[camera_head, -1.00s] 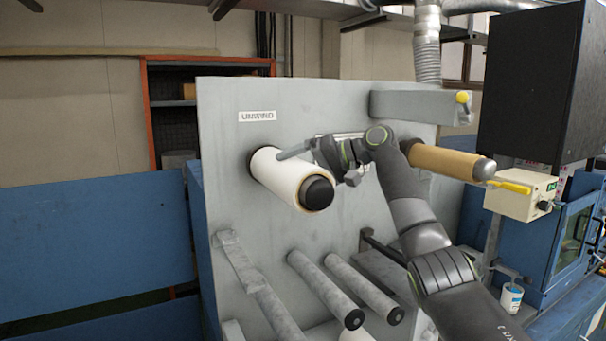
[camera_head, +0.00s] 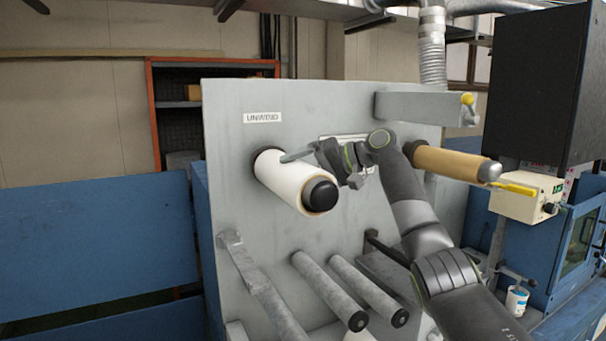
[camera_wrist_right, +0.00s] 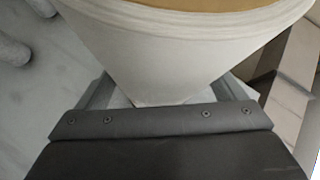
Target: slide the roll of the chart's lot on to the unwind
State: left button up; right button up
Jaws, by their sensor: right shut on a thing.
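A white roll (camera_head: 285,180) sits around the black-ended unwind shaft (camera_head: 320,194), below the UNWIND label (camera_head: 262,117) on the grey machine panel. My right gripper (camera_head: 306,155) is at the upper right side of this roll, shut on it. In the right wrist view the white roll (camera_wrist_right: 180,45) fills the space beyond the gripper, with a tan edge at the top; the fingertips are largely hidden by it. A plate behind my right arm, which may be the chart (camera_head: 345,140), is mostly covered and unreadable. My left gripper is not in view.
A brown roll (camera_head: 445,162) is on another shaft at the right. Several grey rollers (camera_head: 330,290) stick out below the white roll. A grey beam (camera_head: 425,107), a black box (camera_head: 535,85) and a yellow-handled control box (camera_head: 527,197) stand at the right.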

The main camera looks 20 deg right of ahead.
jog(key=o, duration=1.2)
jog(key=shift+o, duration=0.2)
jog(key=shift+s+f, duration=0.1)
jog(key=shift+s+d+b, duration=0.2)
jog(key=shift+d+b, duration=0.1)
jog(key=shift+b, duration=0.05)
jog(key=b+v, duration=0.6)
jog(key=v, duration=1.1)
jog(key=shift+r, duration=0.2)
jog(key=shift+a, duration=0.15)
